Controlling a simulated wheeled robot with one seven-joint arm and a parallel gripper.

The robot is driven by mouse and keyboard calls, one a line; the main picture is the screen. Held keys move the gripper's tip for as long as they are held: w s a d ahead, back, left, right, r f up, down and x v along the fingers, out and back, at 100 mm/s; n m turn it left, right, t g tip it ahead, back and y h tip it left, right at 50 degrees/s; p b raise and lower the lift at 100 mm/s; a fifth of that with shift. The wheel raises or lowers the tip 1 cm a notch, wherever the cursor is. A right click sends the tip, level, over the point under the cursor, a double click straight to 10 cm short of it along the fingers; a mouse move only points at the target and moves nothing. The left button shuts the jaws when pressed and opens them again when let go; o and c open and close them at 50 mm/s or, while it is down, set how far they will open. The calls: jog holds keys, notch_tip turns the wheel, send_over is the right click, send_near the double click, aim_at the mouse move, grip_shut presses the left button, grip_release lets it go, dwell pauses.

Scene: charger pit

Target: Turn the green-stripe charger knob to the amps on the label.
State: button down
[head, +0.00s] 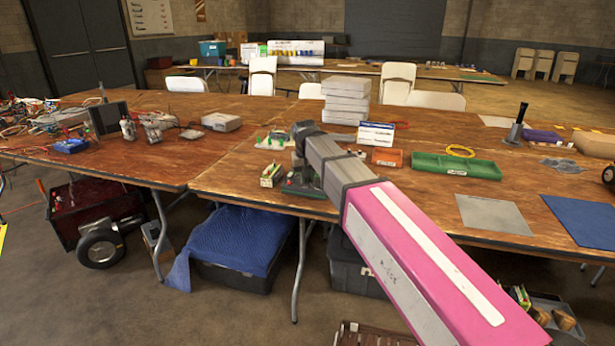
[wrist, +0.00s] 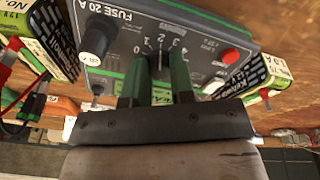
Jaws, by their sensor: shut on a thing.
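The charger (wrist: 200,35) is a dark grey panel with "FUSE 20 A" print, a black fuse cap (wrist: 92,42) and a red button (wrist: 230,56). Its dial has numbers including 0, 1, 2 and 3 around the knob (wrist: 160,62). My gripper (wrist: 158,68), with green fingers, is shut on this knob; the fingers hide most of it and part of the scale. A green-striped tag (wrist: 161,97) shows between the fingers, mostly hidden. The knob's exact setting is unclear.
Printed battery boxes stand left (wrist: 48,35) and right (wrist: 268,78) of the charger, with red clips nearby. In the head view, a battery box (head: 271,175), an orange tray (head: 387,157) and a green tray (head: 455,165) are on the wooden table (head: 400,205). White boxes (head: 346,98) are stacked behind.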

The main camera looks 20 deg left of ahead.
aim_at(306, 185)
jog(key=c, duration=1)
grip_release()
jog(key=shift+r, duration=0.1)
jog(key=r, duration=0.3)
jog(key=s+r, duration=0.1)
jog(key=r, duration=0.3)
jog(key=s+r, duration=0.1)
jog(key=r, duration=0.2)
jog(key=shift+a+r, duration=0.1)
jog(key=shift+r, duration=0.15)
